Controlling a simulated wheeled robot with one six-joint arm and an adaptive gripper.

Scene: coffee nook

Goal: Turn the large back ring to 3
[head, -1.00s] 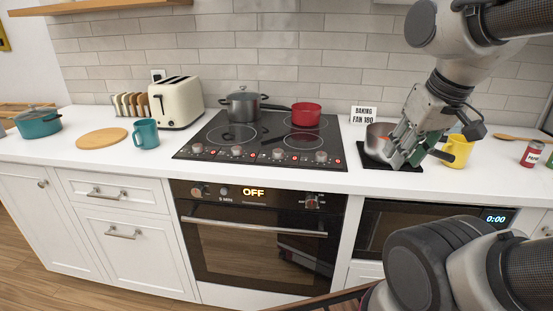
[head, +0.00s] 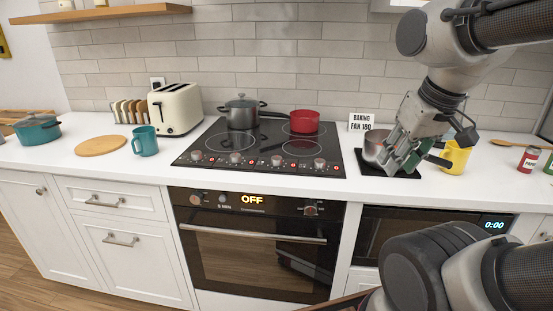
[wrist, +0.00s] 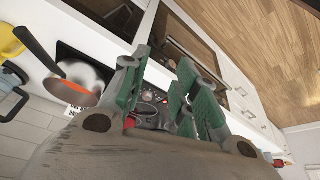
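The black cooktop (head: 262,168) has four rings and a row of several grey knobs along its front edge. The knobs show at the left (head: 196,155), inner left (head: 236,158), inner right (head: 276,160) and right (head: 320,164), with red lights beside them. A grey pot (head: 241,114) covers the back left ring and a red pan (head: 304,121) the back right one. Knob pointers and numbers are too small to read. My gripper (head: 401,163) is right of the cooktop, in front of a steel saucepan. In the wrist view its green-padded fingers (wrist: 155,92) stand apart, with nothing between them.
The steel saucepan (head: 374,148) stands on a black mat (head: 368,170), close by my gripper. A yellow mug (head: 456,158) is right of it, and a sign (head: 361,122) behind. The red pan's handle points left. The counter strip before the knobs is clear.

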